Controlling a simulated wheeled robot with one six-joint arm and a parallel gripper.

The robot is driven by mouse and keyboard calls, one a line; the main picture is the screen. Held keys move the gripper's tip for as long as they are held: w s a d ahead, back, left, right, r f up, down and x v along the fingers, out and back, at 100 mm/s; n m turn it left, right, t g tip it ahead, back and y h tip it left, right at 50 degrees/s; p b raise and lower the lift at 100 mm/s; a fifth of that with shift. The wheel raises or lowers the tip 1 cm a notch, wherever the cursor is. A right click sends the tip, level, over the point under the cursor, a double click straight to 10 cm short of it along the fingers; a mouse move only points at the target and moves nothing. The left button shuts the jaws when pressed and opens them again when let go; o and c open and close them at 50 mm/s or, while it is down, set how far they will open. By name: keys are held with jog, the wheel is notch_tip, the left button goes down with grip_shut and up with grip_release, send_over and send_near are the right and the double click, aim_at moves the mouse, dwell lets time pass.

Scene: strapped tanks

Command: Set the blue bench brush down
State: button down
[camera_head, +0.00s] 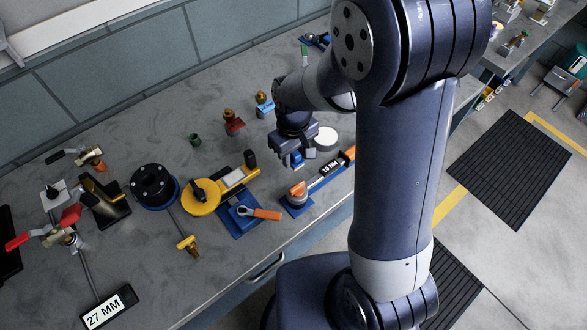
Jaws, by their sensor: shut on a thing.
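My gripper (297,158) hangs from the arm over the grey workbench (110,278), near the middle of the view. It is shut on the blue bench brush (298,160), of which only a small blue part shows between the fingers. The rest of the brush is hidden by the gripper and arm. How far it is above the bench I cannot tell.
Left are a yellow round tool (201,197), a black flange (154,186) and a 27 MM label (104,313).

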aim_at(293, 175)
jog(key=shift+f+b, duration=1.7)
jog(key=shift+f, duration=1.25)
jog(key=shift+f, duration=0.2)
jog(key=c, duration=1)
grip_release()
jog(key=shift+r, duration=0.2)
notch_tip(293, 175, up, 12)
jog(key=p, duration=0.8)
